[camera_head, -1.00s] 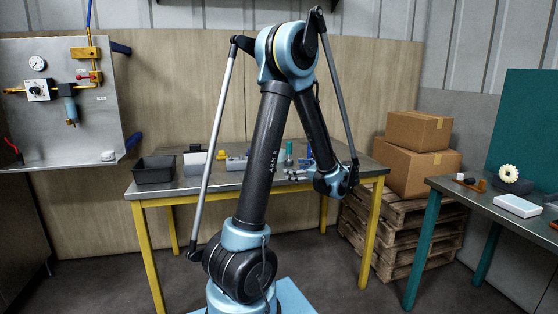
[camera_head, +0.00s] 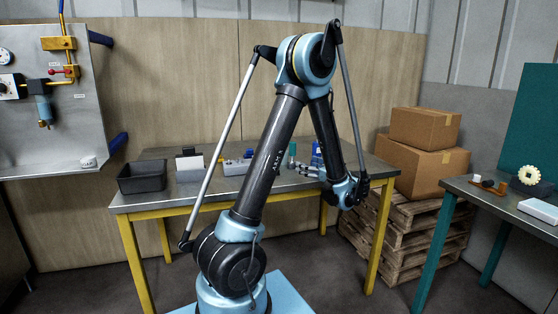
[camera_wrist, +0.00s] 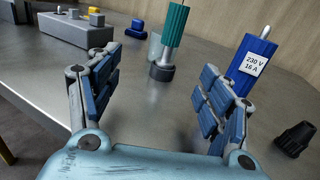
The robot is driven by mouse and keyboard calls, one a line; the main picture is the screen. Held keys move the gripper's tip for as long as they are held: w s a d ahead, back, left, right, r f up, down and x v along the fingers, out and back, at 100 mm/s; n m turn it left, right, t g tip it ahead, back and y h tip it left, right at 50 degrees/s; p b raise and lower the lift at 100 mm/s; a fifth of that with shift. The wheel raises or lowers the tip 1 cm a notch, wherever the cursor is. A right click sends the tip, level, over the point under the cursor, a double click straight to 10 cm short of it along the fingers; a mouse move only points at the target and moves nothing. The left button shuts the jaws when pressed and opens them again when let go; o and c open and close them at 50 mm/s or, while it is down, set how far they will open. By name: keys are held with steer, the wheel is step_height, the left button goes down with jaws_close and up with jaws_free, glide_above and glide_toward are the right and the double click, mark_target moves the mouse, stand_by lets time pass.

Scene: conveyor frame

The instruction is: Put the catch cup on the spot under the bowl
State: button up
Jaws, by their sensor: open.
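In the wrist view, my gripper (camera_wrist: 157,88) is open and empty, low over the metal table (camera_wrist: 130,95). A pale, see-through cup (camera_wrist: 154,47), which looks like the catch cup, stands beyond the gap between the fingers. A teal-handled tool on a dark round base (camera_wrist: 174,30) partly hides it. In the head view, my gripper (camera_head: 308,172) points left over the table's right part; I cannot make out the cup there. A blue-grey bowl (camera_head: 44,110) hangs from the piping on the wall panel at the left. The spot under it is not clearly marked.
A blue plug marked 230 V (camera_wrist: 254,65) stands right of the fingers, with a black tapered piece (camera_wrist: 293,138) beside it. A black bin (camera_head: 142,177) sits at the table's left end. Boxes (camera_head: 425,160) stand right.

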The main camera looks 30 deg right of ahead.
steer(key=w, duration=0.3)
steer(key=w+a, duration=0.1)
steer(key=w, duration=0.7)
steer(key=shift+w+a, duration=0.25)
steer(key=shift+a, duration=0.05)
steer(key=shift+w+r, duration=0.1)
steer(key=shift+w, duration=2.6)
steer(key=shift+c, duration=0.2)
steer(key=c, duration=1.1)
steer(key=shift+r, duration=0.1)
